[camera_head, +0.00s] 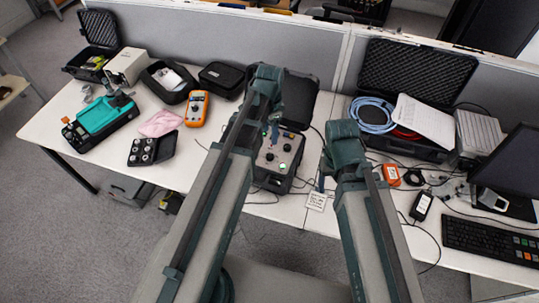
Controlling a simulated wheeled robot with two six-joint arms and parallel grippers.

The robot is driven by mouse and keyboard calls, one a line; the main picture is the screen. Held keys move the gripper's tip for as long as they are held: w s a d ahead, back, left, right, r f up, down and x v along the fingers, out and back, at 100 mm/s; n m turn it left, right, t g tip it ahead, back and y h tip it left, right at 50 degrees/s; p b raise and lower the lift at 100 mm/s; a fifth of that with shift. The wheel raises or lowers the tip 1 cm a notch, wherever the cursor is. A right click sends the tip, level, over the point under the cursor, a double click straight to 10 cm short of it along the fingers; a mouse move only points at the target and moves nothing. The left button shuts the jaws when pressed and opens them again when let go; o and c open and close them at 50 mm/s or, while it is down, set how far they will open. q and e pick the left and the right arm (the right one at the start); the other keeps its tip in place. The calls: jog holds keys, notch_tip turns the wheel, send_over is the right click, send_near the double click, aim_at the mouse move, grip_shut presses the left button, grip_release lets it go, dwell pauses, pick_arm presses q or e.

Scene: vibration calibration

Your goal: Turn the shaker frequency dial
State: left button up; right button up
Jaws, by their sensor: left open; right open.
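The shaker unit (278,158) is a dark box with a light panel carrying several black knobs. It stands near the front edge of the white table, in the middle of the head view. I cannot tell which knob is the frequency dial. My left arm crosses in front of the box's left side. My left gripper (273,128) points down near the back of the panel, open, with its fingers hard to make out. My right gripper (323,172) is open to the right of the box, apart from it and mostly hidden by its own wrist.
Open cases stand along the back partition. Cables, an orange device (391,175) and a keyboard (490,239) lie at right. A small label card (316,201) is at the front edge.

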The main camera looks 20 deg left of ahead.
aim_at(270, 156)
pick_arm(q)
notch_tip(270, 156, down, 12)
jog(key=b, duration=1.1)
jog(key=shift+f+b, duration=0.2)
jog(key=shift+b, duration=0.1)
jog(key=shift+c, duration=0.2)
grip_shut()
